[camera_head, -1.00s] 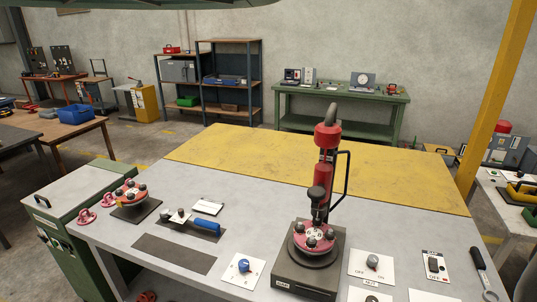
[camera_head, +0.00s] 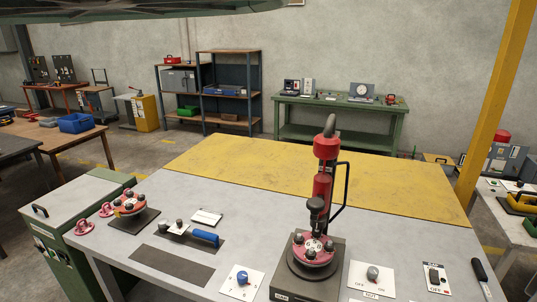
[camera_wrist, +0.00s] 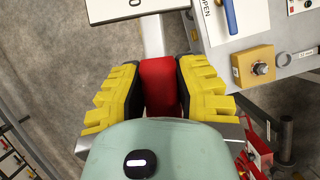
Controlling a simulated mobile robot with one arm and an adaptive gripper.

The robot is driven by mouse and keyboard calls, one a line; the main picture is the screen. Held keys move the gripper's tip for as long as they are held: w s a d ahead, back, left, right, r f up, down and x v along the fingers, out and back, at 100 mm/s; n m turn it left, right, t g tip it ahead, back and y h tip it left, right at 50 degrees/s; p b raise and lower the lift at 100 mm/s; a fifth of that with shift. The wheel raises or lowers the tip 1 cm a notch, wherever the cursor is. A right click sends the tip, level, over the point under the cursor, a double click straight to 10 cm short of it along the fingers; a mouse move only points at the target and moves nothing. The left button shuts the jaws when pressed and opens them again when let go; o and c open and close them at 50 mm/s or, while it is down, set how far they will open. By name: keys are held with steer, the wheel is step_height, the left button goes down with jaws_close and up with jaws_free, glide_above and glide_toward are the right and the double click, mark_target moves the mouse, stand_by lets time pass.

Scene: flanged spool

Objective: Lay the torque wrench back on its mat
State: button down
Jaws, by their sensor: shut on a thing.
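In the wrist view my gripper (camera_wrist: 160,88) has its yellow-backed, black-padded fingers shut on a red piece (camera_wrist: 159,86). Only a short red length shows between the fingers; the rest is hidden, so I cannot see the torque wrench's full shape. My gripper is not in the head view. A bare dark mat (camera_head: 172,266) lies on the front left of the grey bench (camera_head: 228,269). A red flanged spool (camera_head: 313,250) sits on the grey fixture (camera_head: 325,285) under the red upright tool (camera_head: 322,187).
Another red flanged part (camera_head: 129,202) stands on a dark pad at the left, near pink rings (camera_head: 85,227). Switch plates, including a blue knob (camera_head: 242,278), line the bench front. In the wrist view a yellow knob box (camera_wrist: 254,68) and a panel are close by.

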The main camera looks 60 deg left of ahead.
steer(key=shift+w+a+r+n+g, duration=0.2)
steer(key=shift+a+r+n+g, duration=0.1)
steer(key=shift+a+r+n, duration=0.35)
steer(key=w+a+r+n+g+h, duration=0.1)
steer(key=a+r+n+h, duration=0.1)
steer(key=r+n, duration=0.3)
steer(key=w+a+r+n+g+h, duration=0.1)
steer(key=w+a+r+n+h, duration=0.1)
steer(key=a+r+n, duration=0.2)
steer(key=shift+w+a+r+n, duration=0.2)
steer(key=shift+r+n, duration=0.7)
steer(key=shift+n, duration=0.35)
step_height(320, 180, down, 8)
steer(key=b, duration=0.8)
step_height(320, 180, up, 28)
steer(key=p, duration=2.8)
steer(key=shift+r, duration=0.15)
steer(key=shift+s, duration=0.1)
